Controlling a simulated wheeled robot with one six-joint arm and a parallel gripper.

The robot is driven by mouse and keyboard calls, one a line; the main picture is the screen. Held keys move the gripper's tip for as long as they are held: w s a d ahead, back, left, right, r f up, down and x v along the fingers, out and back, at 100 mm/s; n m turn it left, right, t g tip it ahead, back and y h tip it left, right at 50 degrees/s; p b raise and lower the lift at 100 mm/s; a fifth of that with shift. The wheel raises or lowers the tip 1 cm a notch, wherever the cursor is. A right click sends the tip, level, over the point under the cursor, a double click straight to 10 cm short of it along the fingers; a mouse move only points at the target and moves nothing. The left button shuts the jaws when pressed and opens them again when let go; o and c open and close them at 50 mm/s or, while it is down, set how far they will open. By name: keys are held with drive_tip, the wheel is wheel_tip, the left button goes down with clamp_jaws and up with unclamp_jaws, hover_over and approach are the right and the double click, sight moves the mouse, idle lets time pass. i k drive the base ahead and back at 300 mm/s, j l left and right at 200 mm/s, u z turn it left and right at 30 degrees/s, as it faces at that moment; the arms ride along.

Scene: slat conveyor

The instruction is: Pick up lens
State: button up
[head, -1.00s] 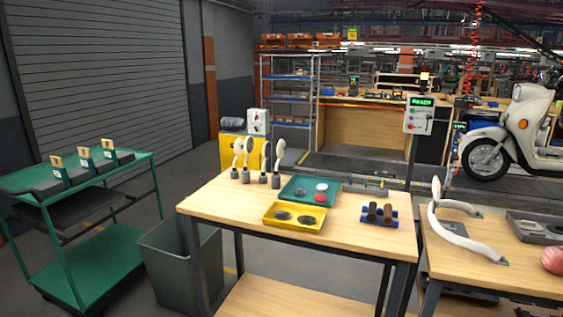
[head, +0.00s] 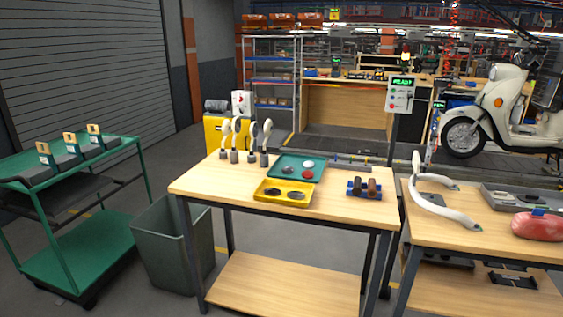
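A green tray (head: 277,163) lies on the middle table (head: 225,187). In it are a pale, whitish disc (head: 308,164), a red disc (head: 307,174) and a dark disc (head: 288,170). The pale and red discs look like lenses, but they are too small to be sure. A yellow tray (head: 281,201) in front holds dark round pieces (head: 296,195), or has dark round recesses; I cannot tell which. My gripper is not in view.
A grey bin (head: 172,245) and a green cart (head: 92,230) stand left. The right table (head: 440,215) carries a white curved part (head: 437,205) and a red lump (head: 538,226).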

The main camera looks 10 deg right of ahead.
sight(307, 174)
drive_tip(key=i+l+z, duration=0.2)
drive_tip(key=i, duration=1.65)
